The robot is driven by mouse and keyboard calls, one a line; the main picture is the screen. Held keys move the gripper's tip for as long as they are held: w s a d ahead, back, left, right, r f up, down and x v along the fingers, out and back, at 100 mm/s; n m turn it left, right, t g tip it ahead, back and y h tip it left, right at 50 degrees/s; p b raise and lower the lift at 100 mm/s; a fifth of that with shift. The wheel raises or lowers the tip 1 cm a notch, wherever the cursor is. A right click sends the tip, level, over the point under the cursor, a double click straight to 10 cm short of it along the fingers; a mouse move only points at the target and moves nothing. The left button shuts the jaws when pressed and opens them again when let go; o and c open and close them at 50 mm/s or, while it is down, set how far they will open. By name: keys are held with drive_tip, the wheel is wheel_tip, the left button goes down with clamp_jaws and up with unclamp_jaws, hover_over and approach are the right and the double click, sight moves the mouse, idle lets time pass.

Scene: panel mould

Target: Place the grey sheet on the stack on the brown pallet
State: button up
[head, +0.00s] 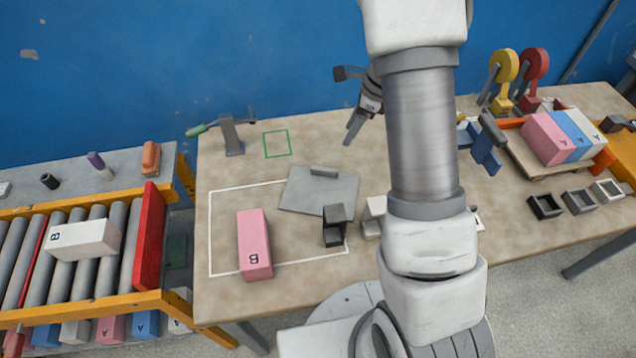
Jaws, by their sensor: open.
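The grey sheet (310,198) lies flat on the table at the middle left, partly across the white outline, with a small grey grip block (323,172) on its far part. The brown pallet (520,153) is at the right of the table and bears a stack of pink, blue and white blocks (546,138) side by side, marked A. My gripper (354,126) is open and empty, above the back middle of the table, behind and to the right of the sheet. My arm hides part of the table's middle.
A pink B block (254,240) and a dark block (334,226) stand near the sheet. A green outlined square (277,144) is bare. A clamp (231,135) stands back left, tape dispensers (502,82) back right. Small trays (578,201) lie before the pallet. A roller conveyor (90,235) is left.

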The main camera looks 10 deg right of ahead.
hover_over(326, 168)
drive_tip(key=s+d, duration=0.1)
drive_tip(key=d, duration=0.1)
wheel_tip(326, 168, down, 11)
drive_tip(key=shift+r+b, duration=0.1)
drive_tip(key=shift+b, duration=0.2)
drive_tip(key=shift+x, duration=2.9)
drive_tip(key=shift+a, duration=0.2)
drive_tip(key=shift+r, duration=0.1)
clamp_jaws()
